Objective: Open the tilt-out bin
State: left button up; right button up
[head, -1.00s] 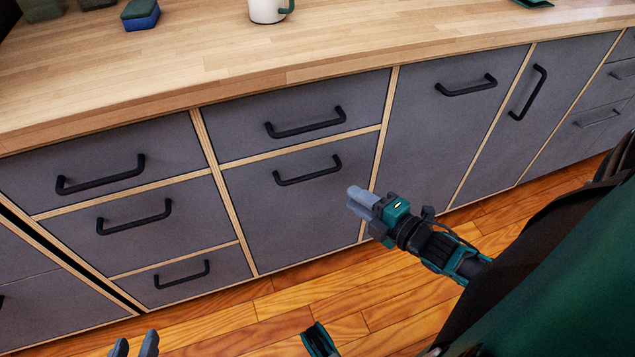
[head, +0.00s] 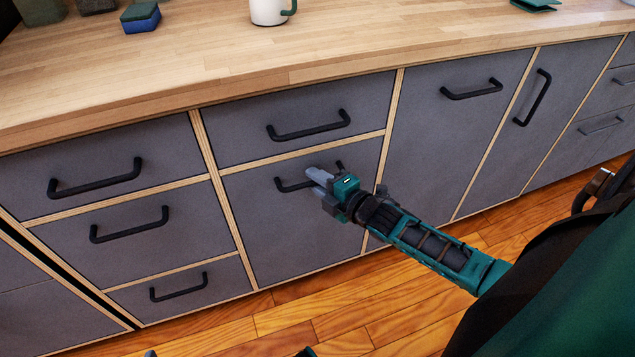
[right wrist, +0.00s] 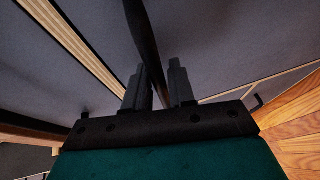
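A grey front panel (head: 290,235), which looks like the tilt-out bin, sits below a drawer in the middle of the cabinet row and is closed. Its black bar handle (head: 288,185) is partly hidden by my right gripper (head: 316,182). In the right wrist view the dark handle bar (right wrist: 144,35) runs down toward the gap between the two fingers (right wrist: 160,90). The fingers are apart, with the bar between or just in front of them; I cannot tell which. Only a tiny tip of my left gripper (head: 150,353) shows at the bottom edge.
A drawer (head: 235,140) is directly above the panel, with several drawers to the left and tall fronts to the right. The wooden countertop (head: 330,50) overhangs them and holds a white mug (head: 268,11) and a sponge (head: 141,17). The wooden floor in front is clear.

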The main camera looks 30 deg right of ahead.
grip_shut()
pick_arm(q)
jog(key=shift+w+a+r, duration=0.1)
dwell(0.3)
